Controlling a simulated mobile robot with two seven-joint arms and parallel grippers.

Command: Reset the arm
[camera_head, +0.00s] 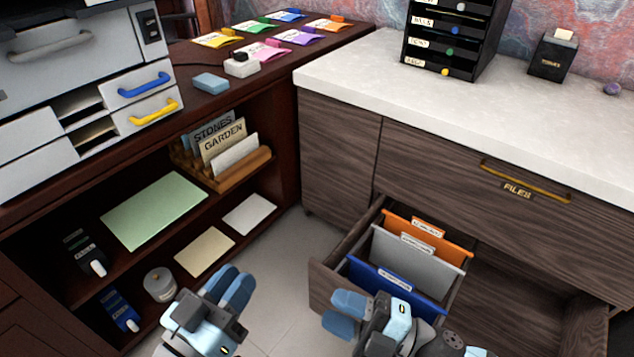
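My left gripper (233,288) is at the bottom of the head view, in front of the dark shelf unit. Its two blue fingers lie close together in the picture, with nothing seen between them. My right gripper (345,313) is to its right, near the front left corner of the open drawer (325,290). Its blue fingers point left, and no held thing shows. The view does not show clearly how far apart either pair of fingers is.
The open drawer holds orange, grey and blue file folders (400,285). The shelf unit at left holds a wooden card rack (245,178), a green sheet (155,210) and a round jar (160,284). A black drawer tower (450,40) stands on the white counter (380,85). Floor shows between shelf and drawer.

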